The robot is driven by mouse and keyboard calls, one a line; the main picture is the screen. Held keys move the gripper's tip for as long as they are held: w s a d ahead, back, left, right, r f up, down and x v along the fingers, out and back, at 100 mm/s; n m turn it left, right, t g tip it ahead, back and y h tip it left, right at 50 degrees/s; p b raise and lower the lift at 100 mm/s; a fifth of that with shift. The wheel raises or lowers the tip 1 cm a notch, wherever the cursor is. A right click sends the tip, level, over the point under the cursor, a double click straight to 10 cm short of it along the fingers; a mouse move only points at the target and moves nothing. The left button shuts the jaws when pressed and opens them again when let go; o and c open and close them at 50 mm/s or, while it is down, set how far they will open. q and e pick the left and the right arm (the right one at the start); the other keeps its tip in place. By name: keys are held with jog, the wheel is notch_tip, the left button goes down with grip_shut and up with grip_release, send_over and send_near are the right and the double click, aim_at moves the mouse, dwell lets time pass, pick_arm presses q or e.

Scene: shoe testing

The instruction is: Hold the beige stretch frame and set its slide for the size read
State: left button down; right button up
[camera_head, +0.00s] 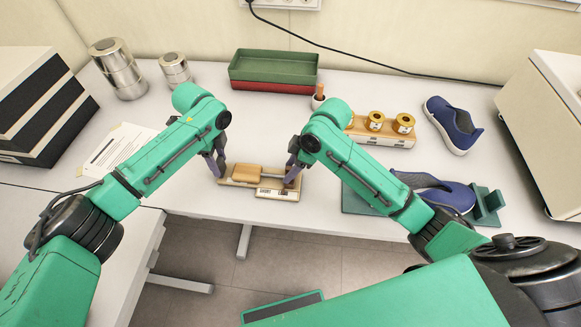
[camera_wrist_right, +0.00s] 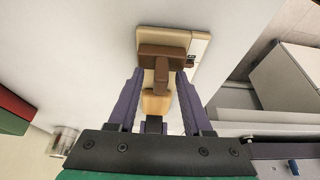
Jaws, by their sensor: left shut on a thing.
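The beige stretch frame (camera_head: 238,184) lies low over the front part of the white table, with a raised tan block on it and a pale label plate at its front right. My left gripper (camera_head: 217,170) is shut on the frame's left end; its fingertips are partly hidden. My right gripper (camera_head: 292,174) is at the frame's right end. In the right wrist view its two purple fingers (camera_wrist_right: 161,76) stand apart on either side of a narrow brown stem below the brown slide piece (camera_wrist_right: 163,52), with small gaps showing.
A blue shoe on a green stand (camera_head: 487,210) is right of my right arm. Behind are another blue shoe (camera_head: 453,125), a wooden rack with gold-topped pieces (camera_head: 396,138), green and red trays (camera_head: 272,68), metal cylinders (camera_head: 118,70) and a paper sheet (camera_head: 118,150).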

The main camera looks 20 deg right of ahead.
jog(key=shift+r, duration=0.1)
jog(key=v, duration=1.2)
jog(key=shift+s, duration=0.1)
pick_arm(q)
jog(key=shift+c, duration=0.9)
grip_release()
